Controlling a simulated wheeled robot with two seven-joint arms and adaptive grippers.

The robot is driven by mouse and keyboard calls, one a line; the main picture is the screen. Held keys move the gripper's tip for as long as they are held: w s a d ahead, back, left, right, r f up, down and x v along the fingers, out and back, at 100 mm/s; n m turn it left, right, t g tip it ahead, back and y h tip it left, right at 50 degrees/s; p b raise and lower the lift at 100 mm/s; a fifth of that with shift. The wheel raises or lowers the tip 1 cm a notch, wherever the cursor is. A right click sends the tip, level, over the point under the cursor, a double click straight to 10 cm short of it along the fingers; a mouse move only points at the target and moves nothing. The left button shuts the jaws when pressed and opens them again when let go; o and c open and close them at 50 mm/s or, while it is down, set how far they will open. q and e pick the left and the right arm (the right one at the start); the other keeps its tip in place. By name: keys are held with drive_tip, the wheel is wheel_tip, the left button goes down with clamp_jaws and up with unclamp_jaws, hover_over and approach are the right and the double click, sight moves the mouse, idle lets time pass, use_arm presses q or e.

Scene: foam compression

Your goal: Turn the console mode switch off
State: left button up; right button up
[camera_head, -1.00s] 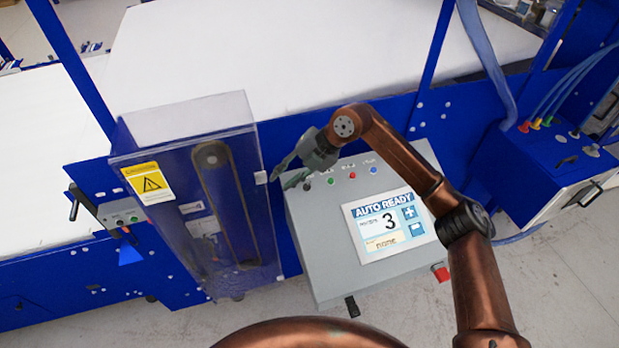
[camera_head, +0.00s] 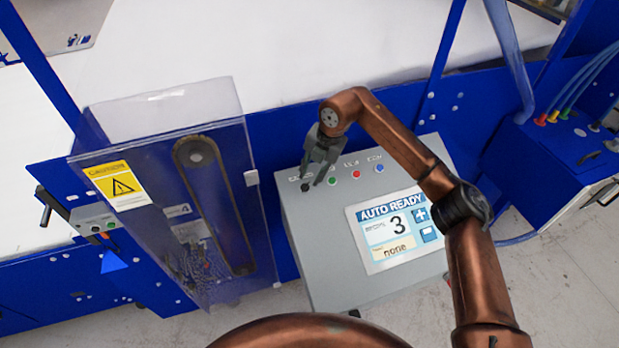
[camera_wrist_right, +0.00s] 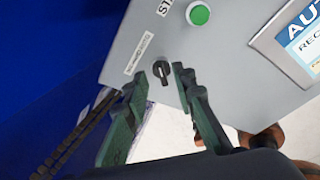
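The grey console (camera_head: 330,272) has a small black mode switch (camera_head: 306,187) at the left end of its button row. In the right wrist view the black knob (camera_wrist_right: 161,73) stands out from the panel beside a small white label. My right gripper (camera_head: 316,178) points down at this end of the row. In the wrist view its two green-grey fingers (camera_wrist_right: 160,84) are open, with the knob showing in the gap between their tips. I cannot tell whether they touch it. My left gripper is not in view.
A green button (camera_head: 332,181), a red button (camera_head: 355,175) and a blue button (camera_head: 379,168) sit right of the switch. The screen (camera_head: 398,229) reads AUTO READY, 3, none. A clear guard box (camera_head: 165,108) stands close on the left.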

sight(308, 182)
drive_tip(key=shift+x, duration=1.15)
drive_tip(key=shift+w+f, duration=0.2)
drive_tip(key=shift+f, duration=0.1)
drive_tip(key=shift+s+f, duration=0.1)
drive_tip(key=c, duration=0.4)
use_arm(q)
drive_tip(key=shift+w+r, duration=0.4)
use_arm(e)
clamp_jaws()
